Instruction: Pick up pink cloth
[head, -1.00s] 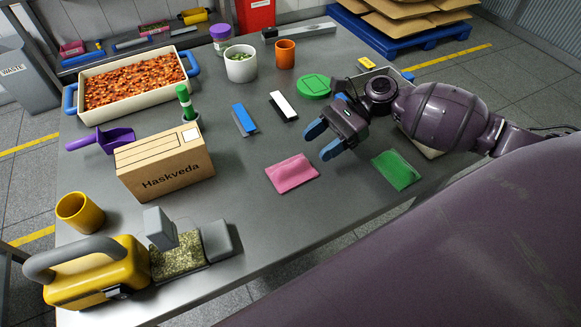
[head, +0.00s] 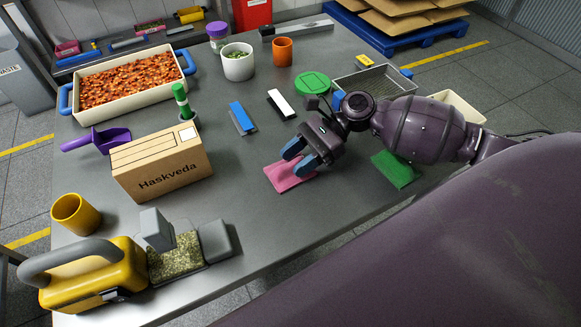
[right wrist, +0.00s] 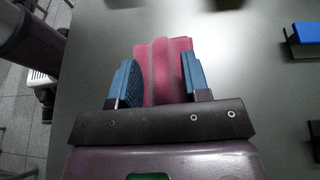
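The pink cloth (head: 283,177) lies flat on the grey table, right of the cardboard box. My right gripper (head: 297,160) is over the cloth's upper right part, with its blue fingers apart and pointing down at it. In the right wrist view the cloth (right wrist: 165,65) shows between and beyond the two spread fingers (right wrist: 158,80). I cannot tell whether the fingertips touch it. Part of the cloth is hidden by the gripper in the head view. My left gripper is not in view.
A green cloth (head: 394,170) lies under my right forearm. A cardboard box (head: 160,168) stands to the left. Blue (head: 242,118) and white (head: 281,104) handled tools lie behind. A grey tray (head: 372,78) and green round lid (head: 312,83) are farther back. Table in front of the cloth is clear.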

